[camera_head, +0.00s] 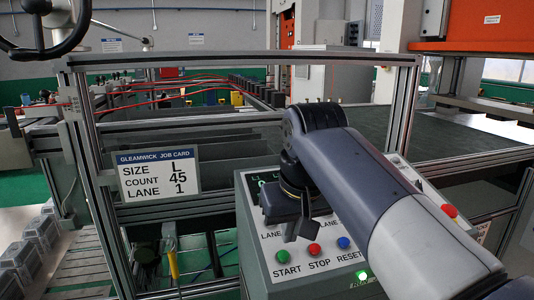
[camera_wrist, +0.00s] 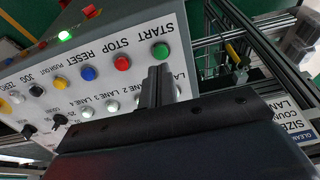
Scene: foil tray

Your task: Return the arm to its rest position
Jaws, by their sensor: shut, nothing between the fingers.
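My gripper (camera_head: 291,236) is shut and empty, with its arm reaching in from the lower right of the head view. It hangs over the sloped control panel (camera_head: 258,228), just above the START and STOP buttons in the picture. In the wrist view the closed fingers (camera_wrist: 158,76) point at the panel, close to the green START button (camera_wrist: 160,50) and the red STOP button (camera_wrist: 122,63). I cannot tell whether the fingertips touch the panel. The arm and gripper hide part of the panel's lane controls.
A job card (camera_head: 157,175) reading size L, count 45, lane 1 hangs on the metal frame (camera_head: 100,215) left of the panel. The blue RESET button (camera_head: 343,242) and a lit green lamp (camera_head: 362,276) show on the panel. Frame bars stand behind it.

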